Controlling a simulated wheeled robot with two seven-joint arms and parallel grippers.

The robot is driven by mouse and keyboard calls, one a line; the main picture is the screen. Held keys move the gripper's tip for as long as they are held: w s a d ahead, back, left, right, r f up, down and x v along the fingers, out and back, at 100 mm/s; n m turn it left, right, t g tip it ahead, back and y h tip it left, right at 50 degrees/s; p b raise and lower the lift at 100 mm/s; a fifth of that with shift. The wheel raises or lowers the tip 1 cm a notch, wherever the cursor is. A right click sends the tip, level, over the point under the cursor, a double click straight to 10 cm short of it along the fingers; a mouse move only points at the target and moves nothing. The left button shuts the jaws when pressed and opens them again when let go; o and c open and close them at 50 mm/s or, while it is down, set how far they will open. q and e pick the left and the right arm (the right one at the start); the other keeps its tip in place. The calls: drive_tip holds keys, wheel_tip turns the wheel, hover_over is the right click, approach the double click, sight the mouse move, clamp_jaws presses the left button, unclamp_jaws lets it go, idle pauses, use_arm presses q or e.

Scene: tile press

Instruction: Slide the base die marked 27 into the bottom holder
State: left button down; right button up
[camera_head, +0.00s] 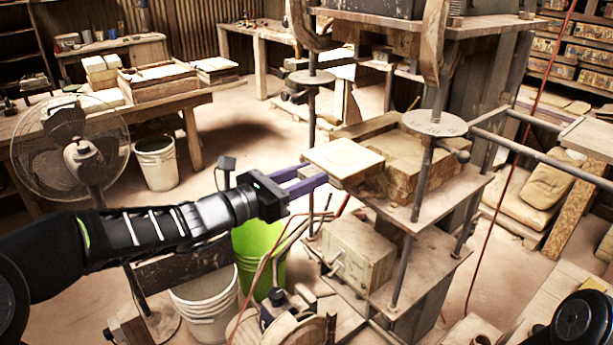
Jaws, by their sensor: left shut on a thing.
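The base die (343,156) is a pale, flat square plate with a faint round outline on top. I cannot read a number on it. My left gripper (312,175) comes in from the left, with its purple fingers shut on the die's left edge. The die is level, at the left front side of the bottom holder (402,183), a brown block-like frame on the press table. The die's right edge overlaps the holder's near left part in the picture; I cannot tell whether they touch. My right gripper is out of view.
The press has upright rods, with a round plate (434,123) in front of the holder's right side. A lower shelf carries a box (357,251). A fan (72,150) stands at left.

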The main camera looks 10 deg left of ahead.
sight(319, 170)
use_arm(q)
drive_tip(key=shift+x, duration=0.8)
drive_tip(key=shift+d+r+b, duration=0.1)
drive_tip(key=shift+b, duration=0.2)
drive_tip(key=shift+w+d, duration=0.15)
drive_tip(key=shift+w, duration=0.15)
drive_tip(key=shift+b, duration=0.3)
drive_tip(key=shift+d, duration=0.1)
idle(0.4)
drive_tip(key=shift+w+d, duration=0.3)
drive_tip(key=shift+w, duration=0.15)
drive_tip(key=shift+w+d+b, duration=0.1)
drive_tip(key=shift+b, duration=0.2)
drive_tip(key=shift+w+d, duration=0.2)
drive_tip(key=shift+w, duration=0.1)
